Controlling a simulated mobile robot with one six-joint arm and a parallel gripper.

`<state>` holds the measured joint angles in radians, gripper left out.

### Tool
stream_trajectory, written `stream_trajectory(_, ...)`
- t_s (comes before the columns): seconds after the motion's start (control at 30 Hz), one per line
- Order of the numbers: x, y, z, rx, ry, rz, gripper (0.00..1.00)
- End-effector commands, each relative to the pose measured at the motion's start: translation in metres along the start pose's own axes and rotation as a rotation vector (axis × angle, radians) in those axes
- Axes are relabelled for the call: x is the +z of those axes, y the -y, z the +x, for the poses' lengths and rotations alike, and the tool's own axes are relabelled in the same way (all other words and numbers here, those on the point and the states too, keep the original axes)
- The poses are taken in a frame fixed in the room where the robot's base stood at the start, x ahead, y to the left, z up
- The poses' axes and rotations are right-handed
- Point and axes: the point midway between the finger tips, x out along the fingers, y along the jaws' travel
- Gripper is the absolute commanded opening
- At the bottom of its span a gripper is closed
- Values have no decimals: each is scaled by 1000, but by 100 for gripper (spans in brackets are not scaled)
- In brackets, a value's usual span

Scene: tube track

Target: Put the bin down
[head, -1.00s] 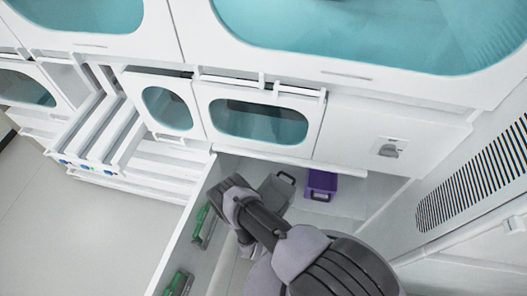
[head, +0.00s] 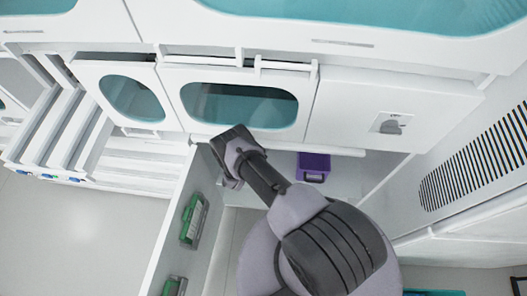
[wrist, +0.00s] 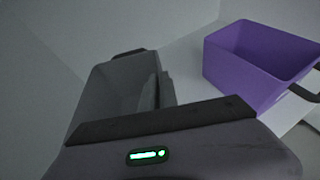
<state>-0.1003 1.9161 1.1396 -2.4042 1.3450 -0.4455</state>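A grey bin (wrist: 103,95) with a dark handle on its far side fills the left middle of the wrist view. The dark fingers of my gripper (wrist: 156,90) show at its right wall, close together; whether they pinch the wall cannot be told. In the head view my gripper (head: 228,142) is over the open drawer, in front of the cabinet door, and the grey bin is not clearly visible there. A purple bin (head: 313,163) stands to the right in the drawer; it also shows in the wrist view (wrist: 258,68), beside the grey bin with a gap between them.
The open drawer's side wall (head: 172,232) carries green-handled items (head: 193,220). Cabinets with teal windows (head: 240,105) stand behind. Open white racks (head: 70,130) stand at left, with clear floor (head: 80,235) in front.

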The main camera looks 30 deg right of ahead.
Motion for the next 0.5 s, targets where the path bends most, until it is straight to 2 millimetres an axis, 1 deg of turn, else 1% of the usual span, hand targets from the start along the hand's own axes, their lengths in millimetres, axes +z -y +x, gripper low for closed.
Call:
stream_trajectory(0.03, -21, 3, 6, -1, -3, -4, 0)
stream_trajectory(0.1, -35, 4, 12, -1, -2, -4, 0)
stream_trajectory(0.17, -36, 3, 12, -1, -2, -4, 0)
stream_trajectory(0.33, -32, 3, 11, -1, -2, -3, 0)
stream_trajectory(0.47, -35, 3, 12, -1, -2, -2, 0)
stream_trajectory(0.5, -35, 3, 12, -1, -2, -3, 11)
